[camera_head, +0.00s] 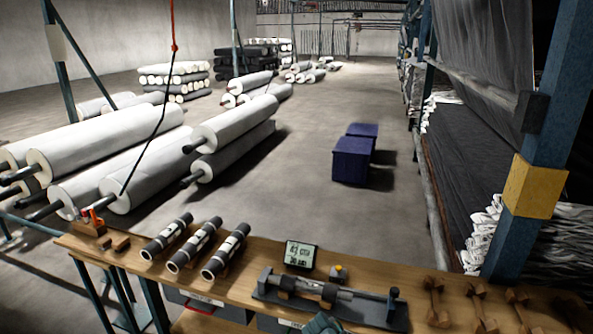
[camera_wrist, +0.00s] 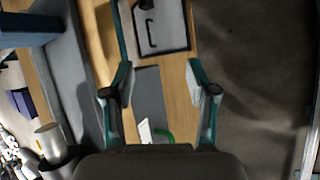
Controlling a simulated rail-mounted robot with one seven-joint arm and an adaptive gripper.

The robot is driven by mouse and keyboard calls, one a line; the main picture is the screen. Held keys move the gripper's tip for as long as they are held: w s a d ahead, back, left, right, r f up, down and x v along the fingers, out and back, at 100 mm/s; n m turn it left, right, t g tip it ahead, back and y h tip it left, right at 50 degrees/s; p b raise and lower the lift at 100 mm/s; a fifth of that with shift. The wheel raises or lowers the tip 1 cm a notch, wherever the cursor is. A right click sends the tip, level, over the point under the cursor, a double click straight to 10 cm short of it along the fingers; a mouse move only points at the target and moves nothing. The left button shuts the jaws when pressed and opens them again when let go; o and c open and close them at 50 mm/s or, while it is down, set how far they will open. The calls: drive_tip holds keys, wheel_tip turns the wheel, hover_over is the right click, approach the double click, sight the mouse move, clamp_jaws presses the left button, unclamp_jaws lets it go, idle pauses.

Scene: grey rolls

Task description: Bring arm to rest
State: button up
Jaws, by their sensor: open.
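My gripper (camera_wrist: 160,82) shows in the wrist view with its two teal fingers spread apart and nothing held between them. Behind the gap lie a wooden surface (camera_wrist: 178,98) and a dark grey strip. A small white and green item (camera_wrist: 150,132) shows low between the fingers, close to the palm; I cannot tell what it is. In the head view only a small teal-grey piece, likely of my arm, shows at the bottom edge, in front of the workbench (camera_head: 235,284). The rest of the arm is out of view.
Large grey rolls (camera_head: 235,124) and blue boxes (camera_head: 351,160) stand beyond. A blue post (camera_head: 545,130) rises at the right.

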drive_tip(key=s+f+m+g+y, duration=0.2)
drive_tip(key=s+f, duration=0.6)
drive_tip(key=s, duration=0.4)
drive_tip(key=s+a+f+m+g+y, duration=0.1)
drive_tip(key=s+f+m+g, duration=0.3)
drive_tip(key=s+f, duration=0.5)
drive_tip(key=s+f+m+g+y+b, duration=0.1)
drive_tip(key=s+f+m+g+y, duration=0.2)
drive_tip(key=s+f, duration=0.5)
drive_tip(key=s+m+y, duration=0.1)
drive_tip(key=s+m, duration=0.1)
drive_tip(key=s, duration=0.5)
drive_tip(key=shift+a+f+m, duration=0.15)
drive_tip(key=shift+f+m, duration=0.15)
